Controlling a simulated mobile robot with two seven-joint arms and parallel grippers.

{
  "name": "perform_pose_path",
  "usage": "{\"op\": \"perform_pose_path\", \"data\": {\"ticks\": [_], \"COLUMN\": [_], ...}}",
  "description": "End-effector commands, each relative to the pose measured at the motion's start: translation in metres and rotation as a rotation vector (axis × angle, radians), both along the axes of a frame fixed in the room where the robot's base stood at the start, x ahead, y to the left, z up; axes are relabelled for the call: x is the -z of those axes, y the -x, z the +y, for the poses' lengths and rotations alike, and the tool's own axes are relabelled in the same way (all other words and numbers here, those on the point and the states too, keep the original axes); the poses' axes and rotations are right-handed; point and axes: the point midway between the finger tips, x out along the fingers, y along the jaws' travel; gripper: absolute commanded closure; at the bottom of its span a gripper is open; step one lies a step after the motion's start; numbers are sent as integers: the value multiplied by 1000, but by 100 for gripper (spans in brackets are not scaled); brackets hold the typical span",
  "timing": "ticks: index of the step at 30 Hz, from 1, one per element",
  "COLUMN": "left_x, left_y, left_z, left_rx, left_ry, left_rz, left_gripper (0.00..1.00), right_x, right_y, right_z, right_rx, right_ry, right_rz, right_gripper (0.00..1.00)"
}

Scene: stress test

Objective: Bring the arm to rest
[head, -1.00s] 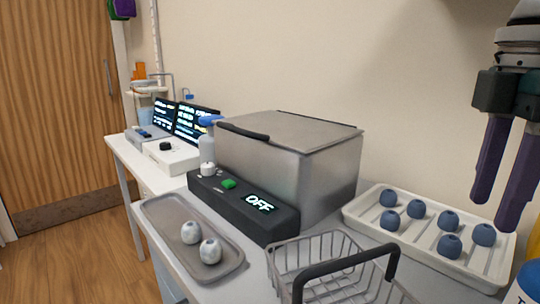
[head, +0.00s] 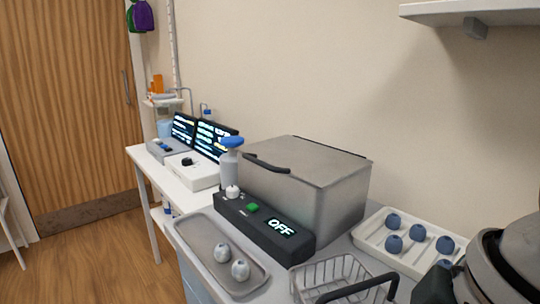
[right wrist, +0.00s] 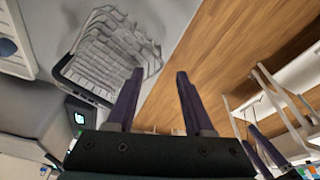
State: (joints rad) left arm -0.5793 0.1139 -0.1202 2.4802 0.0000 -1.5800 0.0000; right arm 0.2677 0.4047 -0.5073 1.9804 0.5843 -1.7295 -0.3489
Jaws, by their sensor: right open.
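My right arm (head: 500,265) is at the bottom right of the head view, where its fingers are hidden or out of frame. In the right wrist view my right gripper (right wrist: 159,76) has its two purple fingers apart, with nothing between them. The wire basket (right wrist: 108,55) lies beyond and left of the fingers, with wooden floor to the right. Slim purple pieces at the lower right of that view look like my left gripper (right wrist: 268,148); whether it is open is unclear. The left arm does not show in the head view.
A steel lidded box (head: 305,190) stands behind a black panel (head: 250,222) reading OFF. A grey tray (head: 195,240) holds two pale round items. A white rack (head: 372,238) holds several blue ones. The wire basket (head: 335,272) is at the front; a shelf (head: 470,10) hangs above.

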Motion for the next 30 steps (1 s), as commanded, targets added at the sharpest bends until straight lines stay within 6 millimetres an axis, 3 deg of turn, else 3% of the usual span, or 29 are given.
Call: {"op": "perform_pose_path", "data": {"ticks": [1,5,18,26,30], "left_x": [-22,-42,-90,-162,-210], "left_y": [0,0,1,1,1], "left_z": [0,0,2,3,3], "left_rx": [0,1,6,6,6], "left_ry": [0,-1,-10,-10,-10], "left_rz": [0,1,2,2,2], "left_gripper": [0,0,0,0,0], "right_x": [-13,-25,-70,-141,-189], "right_y": [17,46,123,119,119], "right_z": [7,4,-66,-64,-64], "right_rx": [77,304,879,862,860], "right_ry": [-42,-95,-27,-32,-32], "right_rz": [2,-13,-48,-51,-50], "right_gripper": [48,48,48,48,48]}}
